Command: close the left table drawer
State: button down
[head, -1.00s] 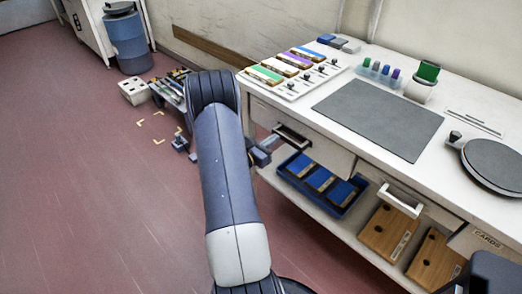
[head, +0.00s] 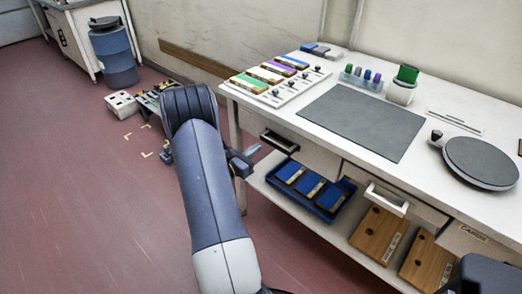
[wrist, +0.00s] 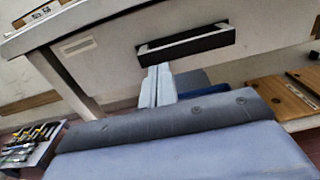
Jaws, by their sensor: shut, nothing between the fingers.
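The left table drawer (head: 312,158) is under the left part of the white worktable and has a dark recessed-looking handle (head: 280,141). In the wrist view its pale front (wrist: 120,55) and black handle (wrist: 186,44) fill the upper middle. I cannot tell for sure how far the drawer stands out. My gripper (head: 254,149) is just left of the handle in the head view. In the wrist view my gripper (wrist: 157,82) is shut and empty, its fingers pointing at the drawer just below the handle. Whether the tips touch the front is unclear.
The worktable (head: 440,165) carries a grey mat (head: 362,121) and a round dark plate (head: 480,162). A second drawer with a white handle (head: 386,199) is to the right. A blue tray (head: 322,211) and wooden boxes (head: 378,234) sit on the lower shelf. Open floor (head: 90,220) lies left.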

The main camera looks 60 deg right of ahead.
aim_at(266, 141)
jog(key=v, duration=1)
jog(key=shift+a, duration=0.4)
jog(key=shift+f, duration=0.1)
jog(key=p+x, duration=0.1)
jog(key=x, duration=1.3)
jog(key=shift+w, duration=0.15)
jog(key=shift+a, duration=0.1)
